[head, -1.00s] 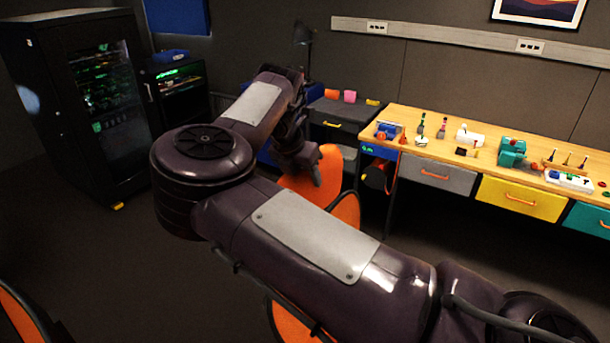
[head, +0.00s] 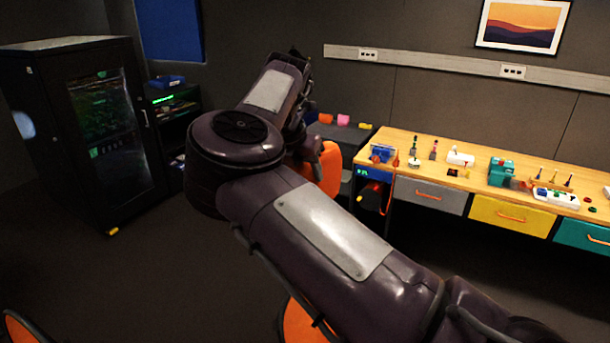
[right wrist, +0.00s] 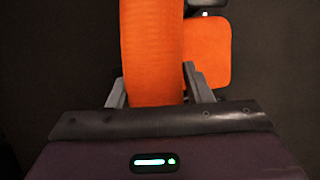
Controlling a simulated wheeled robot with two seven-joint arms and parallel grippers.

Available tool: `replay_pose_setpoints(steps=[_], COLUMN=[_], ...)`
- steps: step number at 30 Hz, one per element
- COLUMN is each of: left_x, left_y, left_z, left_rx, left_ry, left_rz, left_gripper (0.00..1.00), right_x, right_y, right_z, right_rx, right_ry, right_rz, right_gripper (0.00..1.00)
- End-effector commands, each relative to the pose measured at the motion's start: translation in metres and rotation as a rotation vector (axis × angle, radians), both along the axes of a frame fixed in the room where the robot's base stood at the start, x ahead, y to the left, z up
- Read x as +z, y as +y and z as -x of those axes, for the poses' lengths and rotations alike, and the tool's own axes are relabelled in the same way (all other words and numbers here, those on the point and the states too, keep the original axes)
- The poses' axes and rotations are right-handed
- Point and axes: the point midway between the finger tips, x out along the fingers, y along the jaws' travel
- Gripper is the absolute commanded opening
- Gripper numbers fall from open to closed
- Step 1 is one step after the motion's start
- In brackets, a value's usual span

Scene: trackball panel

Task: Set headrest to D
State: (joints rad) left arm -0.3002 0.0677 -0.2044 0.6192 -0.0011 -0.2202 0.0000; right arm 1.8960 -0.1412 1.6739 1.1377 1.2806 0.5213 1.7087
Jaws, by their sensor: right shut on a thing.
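An orange padded piece (right wrist: 152,45), which looks like the headrest, runs up between my right gripper's fingers in the right wrist view. My right gripper (right wrist: 155,88) is shut on it, one finger at each side. In the head view my right gripper (head: 312,158) is partly hidden behind my own arm, beside an orange pad (head: 328,172) of the chair. Another orange pad (right wrist: 208,52) of the chair shows behind in the wrist view. No letter or setting mark is legible. My left gripper is not in view.
A wooden workbench (head: 398,143) with tools and coloured drawers stands at the right. A black glass-door cabinet (head: 62,170) stands at the left. Orange chair parts (head: 298,322) show below my arm, and another (head: 22,328) at the lower left. Open floor lies between.

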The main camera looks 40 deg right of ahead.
Motion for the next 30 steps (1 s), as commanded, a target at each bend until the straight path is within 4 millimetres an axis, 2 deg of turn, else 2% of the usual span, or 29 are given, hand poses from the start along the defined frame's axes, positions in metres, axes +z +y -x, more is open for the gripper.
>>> replay_pose_setpoints(steps=[1, 4, 5, 9, 20, 30], left_x=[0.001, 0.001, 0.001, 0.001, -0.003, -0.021], left_y=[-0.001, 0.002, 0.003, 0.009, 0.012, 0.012], left_z=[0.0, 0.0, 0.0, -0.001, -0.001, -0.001], left_rx=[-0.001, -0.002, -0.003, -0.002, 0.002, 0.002], left_ry=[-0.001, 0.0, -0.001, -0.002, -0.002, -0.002], left_rz=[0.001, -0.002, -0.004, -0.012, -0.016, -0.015], left_gripper=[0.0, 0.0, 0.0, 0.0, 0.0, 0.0], right_x=[0.007, 0.008, 0.008, 0.006, 0.008, 0.059], right_y=[-0.005, -0.006, -0.006, -0.004, -0.001, 0.02], right_z=[0.001, 0.001, 0.001, 0.001, 0.0, 0.002], right_rx=[-0.009, -0.01, -0.01, -0.008, -0.005, -0.005], right_ry=[-0.004, -0.005, -0.005, -0.004, -0.005, -0.007], right_rz=[0.018, 0.02, 0.019, 0.015, 0.011, 0.011], right_gripper=[0.04, 0.04, 0.49, 0.67, 0.67, 0.67])
